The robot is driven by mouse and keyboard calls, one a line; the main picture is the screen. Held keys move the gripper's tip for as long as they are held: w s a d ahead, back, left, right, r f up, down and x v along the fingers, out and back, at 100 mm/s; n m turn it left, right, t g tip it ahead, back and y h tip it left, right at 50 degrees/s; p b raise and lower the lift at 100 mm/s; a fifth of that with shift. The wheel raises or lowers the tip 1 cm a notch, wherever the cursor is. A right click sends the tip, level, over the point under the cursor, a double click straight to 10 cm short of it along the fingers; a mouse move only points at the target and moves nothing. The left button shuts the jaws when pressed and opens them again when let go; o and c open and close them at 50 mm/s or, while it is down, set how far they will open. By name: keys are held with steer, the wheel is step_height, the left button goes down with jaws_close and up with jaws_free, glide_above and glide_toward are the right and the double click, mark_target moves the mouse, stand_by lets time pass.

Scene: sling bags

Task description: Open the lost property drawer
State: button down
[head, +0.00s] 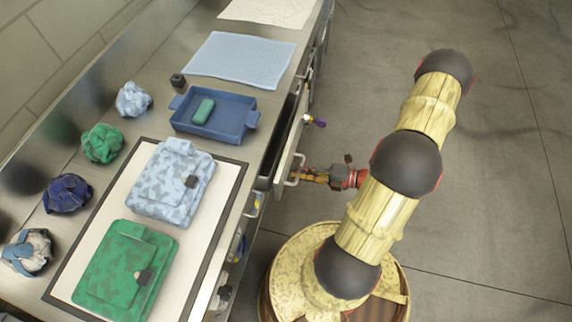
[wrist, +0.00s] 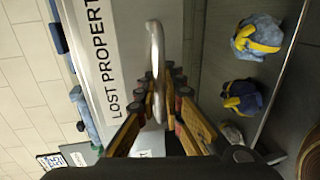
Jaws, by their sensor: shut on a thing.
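The lost property drawer's pale front (head: 288,150) stands out from the counter side in the head view, with a dark gap behind it, so the drawer is partly open. In the wrist view the front bears a "LOST PROPERTY" label (wrist: 103,55). Its bar handle (wrist: 154,62) runs between the fingers of my gripper (wrist: 160,98). My gripper (head: 306,174) is shut on the handle in the head view, with my arm reaching in from the right. The inside of the drawer is mostly hidden.
On the counter are a blue tray (head: 235,127) holding a green item, a light blue cloth (head: 240,58), a light blue bag (head: 165,193), a green bag (head: 105,285) and several crumpled bundles. Blue and yellow bundles (wrist: 258,38) show at right in the wrist view. Floor right is clear.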

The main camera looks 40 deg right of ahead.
steer(key=f+p+v, duration=0.2)
steer(key=v, duration=0.6)
steer(key=f+p+v, duration=0.1)
steer(key=p+v, duration=0.1)
steer(key=v, duration=0.7)
steer(key=shift+s+d+f, duration=0.35)
steer(key=shift+s+d, duration=0.05)
steer(key=shift+s, duration=0.2)
steer(key=c, duration=2)
jaws_free()
steer(key=shift+o, duration=0.2)
steer(key=v, duration=1.2)
